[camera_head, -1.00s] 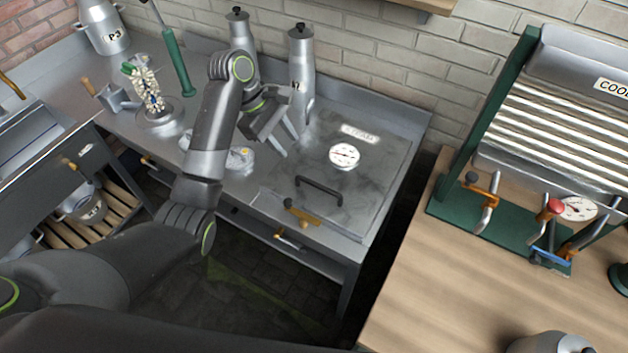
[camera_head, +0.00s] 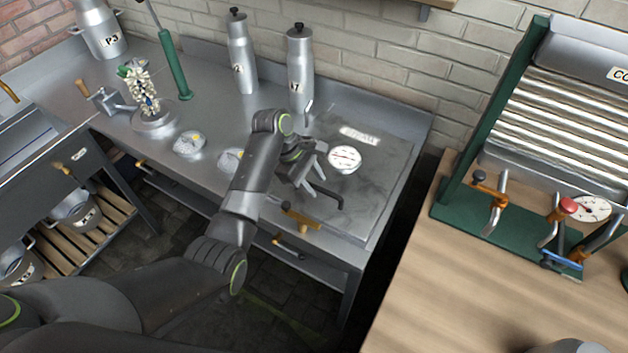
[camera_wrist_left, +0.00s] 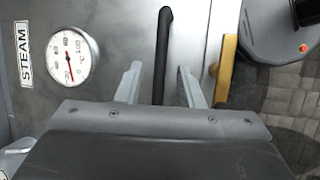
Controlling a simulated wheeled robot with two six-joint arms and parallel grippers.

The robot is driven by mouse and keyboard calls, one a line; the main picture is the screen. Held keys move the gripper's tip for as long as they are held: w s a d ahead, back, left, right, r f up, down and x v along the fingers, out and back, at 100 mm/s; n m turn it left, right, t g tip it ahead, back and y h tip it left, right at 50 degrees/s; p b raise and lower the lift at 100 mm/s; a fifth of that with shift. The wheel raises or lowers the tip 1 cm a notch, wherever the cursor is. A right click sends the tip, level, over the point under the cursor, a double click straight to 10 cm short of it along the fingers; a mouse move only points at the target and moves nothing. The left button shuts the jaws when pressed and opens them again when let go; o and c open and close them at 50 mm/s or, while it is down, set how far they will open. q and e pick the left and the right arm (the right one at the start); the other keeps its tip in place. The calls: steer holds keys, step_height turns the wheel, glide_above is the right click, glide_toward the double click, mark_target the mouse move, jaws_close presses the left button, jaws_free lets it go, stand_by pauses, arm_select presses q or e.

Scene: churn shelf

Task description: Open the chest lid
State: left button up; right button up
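The chest lid (camera_head: 377,160) is a flat grey metal panel set in the counter, and it looks closed. It bears a round white gauge (camera_head: 344,159), a STEAM label and a dark bar handle (camera_head: 337,200). A brass latch (camera_head: 301,217) sits at its front edge. My left gripper (camera_head: 318,188) is over the handle, partly hiding it. In the left wrist view the gripper (camera_wrist_left: 160,85) is open, with the black handle (camera_wrist_left: 161,50) between its two fingers. I cannot tell whether they touch it. The right gripper is not in view.
Two metal bottles (camera_head: 300,70) stand behind the lid against the brick wall. Small round tins (camera_head: 190,143) lie on the counter to the left. A wooden table (camera_head: 440,290) with a green-framed cooler (camera_head: 470,205) stands at the right, across a dark gap.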

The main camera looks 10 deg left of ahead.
arm_select(q)
steer(key=shift+d+f, duration=0.1)
steer(key=shift+f, duration=0.15)
jaws_close()
